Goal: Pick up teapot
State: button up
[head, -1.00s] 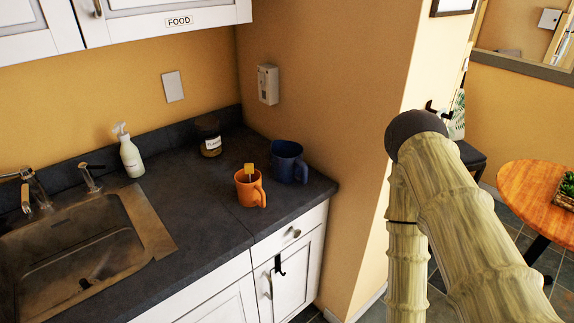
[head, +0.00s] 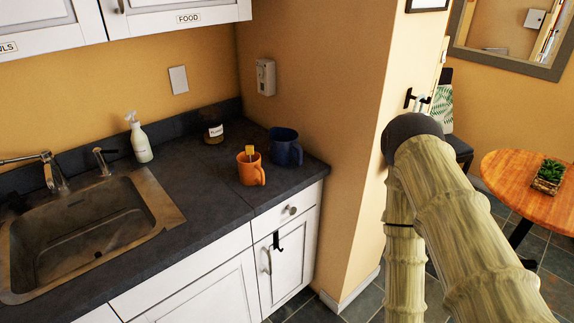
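I cannot make out a teapot in the head view. On the dark counter near its right end stand an orange mug (head: 250,170) with a yellow tag at its rim and, just behind it to the right, a dark blue mug or jug-like vessel (head: 286,150). My arm fills the right side of the view, and its end is out of sight, so my gripper is not seen.
The counter (head: 215,190) holds a white spray bottle (head: 143,142), a dark labelled jar (head: 213,132) and a sink (head: 90,230). White cabinets (head: 180,14) hang above. A wall stands right of the counter. A round wooden table (head: 505,185) with a plant (head: 548,176) is at right.

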aim_at(285, 148)
jog(key=k, duration=0.8)
jog(key=u, duration=0.75)
jog(key=i, duration=1.5)
jog(key=z, duration=0.55)
